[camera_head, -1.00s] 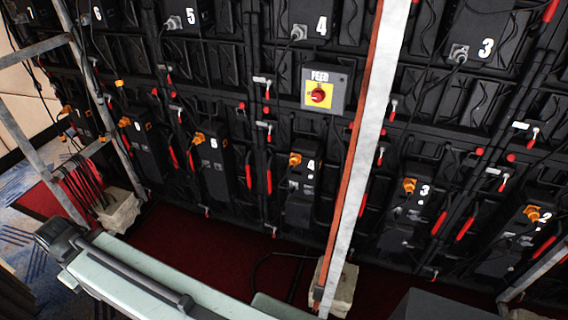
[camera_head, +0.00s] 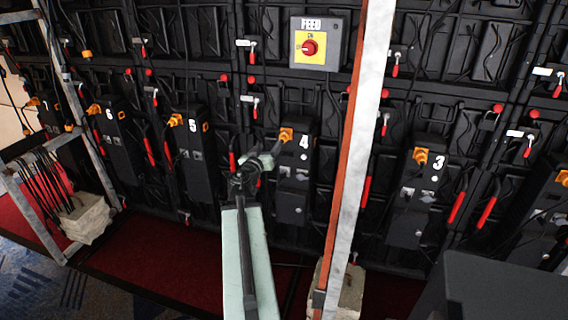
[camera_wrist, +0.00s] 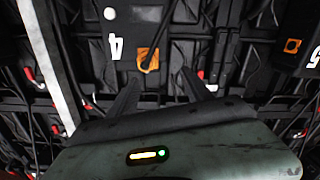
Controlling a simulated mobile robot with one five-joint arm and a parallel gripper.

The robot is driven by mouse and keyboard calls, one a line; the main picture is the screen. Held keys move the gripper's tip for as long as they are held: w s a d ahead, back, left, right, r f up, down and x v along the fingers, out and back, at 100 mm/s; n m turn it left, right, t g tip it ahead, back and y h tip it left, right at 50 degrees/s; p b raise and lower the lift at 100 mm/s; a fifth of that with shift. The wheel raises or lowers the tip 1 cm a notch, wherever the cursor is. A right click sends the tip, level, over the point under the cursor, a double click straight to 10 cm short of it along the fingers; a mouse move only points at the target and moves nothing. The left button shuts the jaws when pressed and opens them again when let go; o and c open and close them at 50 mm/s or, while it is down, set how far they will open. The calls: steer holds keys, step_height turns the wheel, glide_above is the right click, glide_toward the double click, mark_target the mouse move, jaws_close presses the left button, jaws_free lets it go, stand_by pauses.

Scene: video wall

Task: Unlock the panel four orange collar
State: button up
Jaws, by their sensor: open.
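The orange collar (camera_head: 287,135) sits at the upper left of the black panel box (camera_head: 292,205) marked with a white 4. In the wrist view the orange collar (camera_wrist: 148,60) shows near the top middle, next to an upside-down 4. My gripper (camera_head: 264,160) is just left of and below the collar in the head view. In the wrist view my gripper (camera_wrist: 160,77) has its two dark fingers spread apart, with nothing between them. The collar appears just beyond the fingertips, nearer the left one; I cannot tell the exact gap.
A silver post with an orange edge (camera_head: 357,150) stands right of panel four. A grey box with a red FEED knob (camera_head: 310,47) is above. Panels five (camera_head: 193,160) and three (camera_head: 418,200) flank it. Stone weights (camera_head: 85,218) and red carpet lie below.

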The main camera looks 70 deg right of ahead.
mark_target(282, 136)
steer(key=d, duration=0.3)
steer(key=s+d, duration=0.1)
steer(key=d, duration=0.2)
steer(key=s+d, duration=0.1)
steer(key=d, duration=0.2)
steer(key=shift+d+f, duration=0.2)
steer(key=shift+f, duration=0.05)
jaws_close()
steer(key=shift+n, duration=0.4)
steer(key=n, duration=0.3)
steer(key=shift+n, duration=0.4)
steer(key=shift+w+a+f+n, duration=0.1)
steer(key=shift+n, duration=2.1)
